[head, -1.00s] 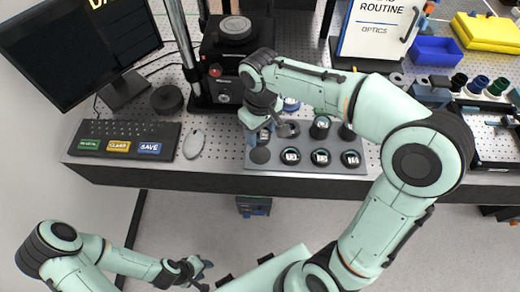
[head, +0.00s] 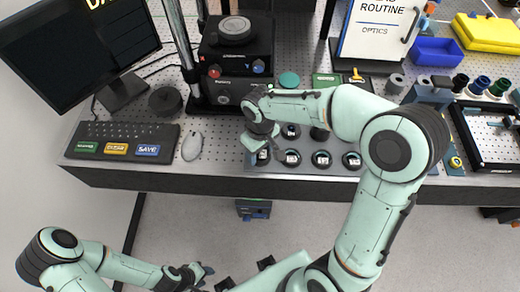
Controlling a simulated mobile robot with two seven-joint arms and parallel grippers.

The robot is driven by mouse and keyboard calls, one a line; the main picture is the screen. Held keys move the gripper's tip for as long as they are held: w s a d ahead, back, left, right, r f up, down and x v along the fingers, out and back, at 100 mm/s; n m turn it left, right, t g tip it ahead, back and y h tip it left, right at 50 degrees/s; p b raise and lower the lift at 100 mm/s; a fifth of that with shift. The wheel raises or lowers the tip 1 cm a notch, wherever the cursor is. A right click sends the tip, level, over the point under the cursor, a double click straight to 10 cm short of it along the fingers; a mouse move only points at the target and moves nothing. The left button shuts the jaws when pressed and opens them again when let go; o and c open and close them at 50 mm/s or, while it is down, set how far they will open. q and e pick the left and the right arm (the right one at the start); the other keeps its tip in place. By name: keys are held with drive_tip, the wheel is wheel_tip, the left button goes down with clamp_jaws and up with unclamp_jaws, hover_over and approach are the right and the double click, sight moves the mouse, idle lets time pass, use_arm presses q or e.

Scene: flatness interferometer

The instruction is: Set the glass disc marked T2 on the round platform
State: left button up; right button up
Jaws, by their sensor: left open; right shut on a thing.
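The round platform (head: 234,28) is the dark disc on top of the black instrument at the back; nothing shows on it. A grey tray (head: 310,169) near the bench's front edge holds several dark-rimmed glass discs with small white labels, such as this disc (head: 321,159). I cannot read which is T2. My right gripper (head: 262,148) is at the tray's left side, far from the platform. It is shut on a glass disc (head: 263,157), mostly hidden by the fingers, its marking unreadable. My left gripper (head: 204,273) is open and empty, low in front of the bench.
A monitor (head: 75,45), keyboard (head: 120,140) and mouse (head: 192,146) are at left. A post (head: 182,45) stands left of the instrument. A green round piece (head: 289,80) lies behind my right arm. A sign (head: 375,30) and blue bin (head: 437,50) are at right.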

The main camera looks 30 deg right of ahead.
sight(260, 154)
drive_tip(key=shift+f, duration=0.2)
drive_tip(key=o, duration=1.2)
drive_tip(key=shift+c, duration=0.2)
use_arm(q)
drive_tip(key=shift+s+f, duration=0.1)
drive_tip(key=shift+f, duration=0.05)
use_arm(e)
drive_tip(key=shift+r, duration=0.1)
drive_tip(key=shift+r, duration=0.5)
use_arm(q)
drive_tip(key=shift+w+r+p, duration=0.75)
drive_tip(key=shift+w+r, duration=0.15)
drive_tip(key=shift+r, duration=0.2)
use_arm(e)
wheel_tip(260, 154, up, 11)
drive_tip(key=shift+r, duration=0.15)
